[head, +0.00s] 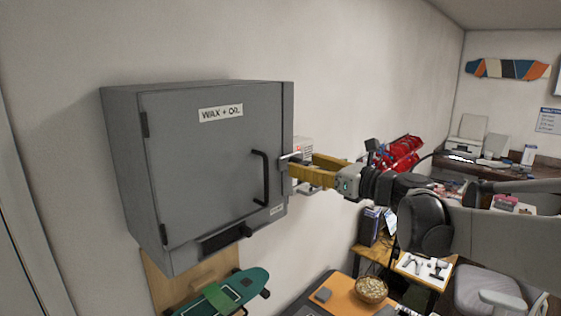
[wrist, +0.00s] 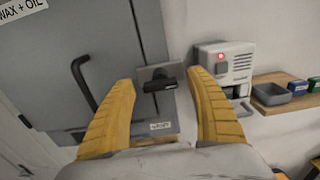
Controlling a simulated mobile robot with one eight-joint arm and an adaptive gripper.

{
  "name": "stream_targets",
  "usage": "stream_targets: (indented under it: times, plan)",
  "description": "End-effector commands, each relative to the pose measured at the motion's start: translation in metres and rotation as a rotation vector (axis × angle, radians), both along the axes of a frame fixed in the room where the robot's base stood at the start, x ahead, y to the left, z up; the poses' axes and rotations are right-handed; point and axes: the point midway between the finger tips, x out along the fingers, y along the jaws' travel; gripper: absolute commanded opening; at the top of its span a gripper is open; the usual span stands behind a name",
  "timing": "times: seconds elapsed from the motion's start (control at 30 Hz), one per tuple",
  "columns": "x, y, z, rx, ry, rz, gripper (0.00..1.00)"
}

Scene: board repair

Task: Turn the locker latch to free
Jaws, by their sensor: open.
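The grey locker (head: 200,150), marked WAX + OIL, hangs on the wall with its door closed. Its latch (wrist: 160,85) is a dark lever on a plate at the door's right edge, lying roughly sideways in the wrist view. In the head view the latch (head: 288,156) is small and partly hidden by my fingers. My gripper (wrist: 162,78) is open, its yellow fingers on either side of the latch with gaps to both. In the head view my gripper (head: 301,172) reaches in from the right. I cannot tell whether either finger touches the lever.
A black bar handle (wrist: 84,84) stands out from the door left of the latch. A pale wall device (wrist: 240,62) with a red light is close to the right finger. A wooden shelf (wrist: 288,97) holds small containers. A green skateboard (head: 235,291) is below the locker.

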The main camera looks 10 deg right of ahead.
Motion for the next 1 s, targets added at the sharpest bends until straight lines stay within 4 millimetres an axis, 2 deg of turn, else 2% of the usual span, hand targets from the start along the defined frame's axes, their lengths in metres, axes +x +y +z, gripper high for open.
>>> stream_targets:
  times: [0.37,0.53,0.57,1.0]
  plan:
    - [0.0056,0.0047,-0.0004,-0.001,-0.001,0.001,0.65]
    - [0.0055,0.0046,-0.0003,-0.001,-0.001,0.001,0.14]
    - [0.0055,0.0046,-0.0003,-0.001,-0.001,0.001,0.12]
    - [0.0056,0.0048,-0.0003,-0.028,-0.021,0.001,0.11]
